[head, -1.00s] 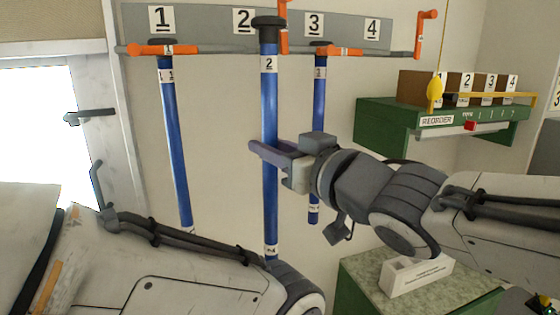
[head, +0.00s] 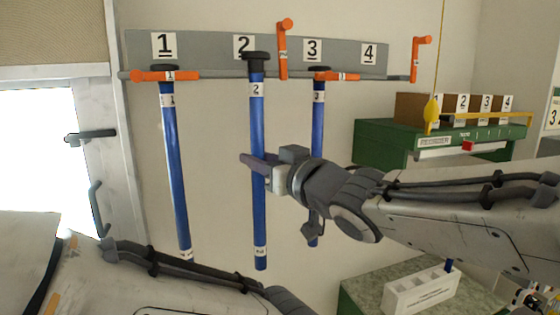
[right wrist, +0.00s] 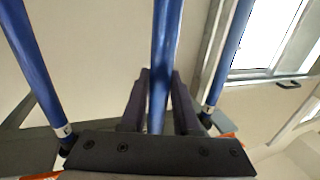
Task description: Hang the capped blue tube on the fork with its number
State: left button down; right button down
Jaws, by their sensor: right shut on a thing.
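The capped blue tube (head: 257,120) has a black cap (head: 256,57) and a label 2. It hangs nearly upright. My right gripper (head: 256,164) is shut on its middle; the right wrist view shows the tube (right wrist: 165,60) between the fingers. Its cap appears just below plate 2 (head: 243,46), in front of the grey rail; whether it touches the fork is unclear. The orange latch beside it (head: 284,50) stands upright. Blue tubes 1 (head: 174,160) and 3 (head: 318,125) hang either side, under level orange latches. My left gripper is out of view.
Plate 4 (head: 369,54) has a raised orange latch (head: 416,60) and no tube. A green shelf (head: 385,140) with numbered boxes is at right. Below it, a white slotted block (head: 420,290) sits on a green cabinet. A window and door frame are at left.

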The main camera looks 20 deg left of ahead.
jog(key=w+a+f, duration=0.1)
jog(key=w+a, duration=0.2)
jog(key=w, duration=0.2)
jog(key=shift+a, duration=0.2)
dwell(0.5)
jog(key=shift+f, duration=0.1)
jog(key=c, duration=0.6)
grip_release()
jog(key=shift+o, duration=0.2)
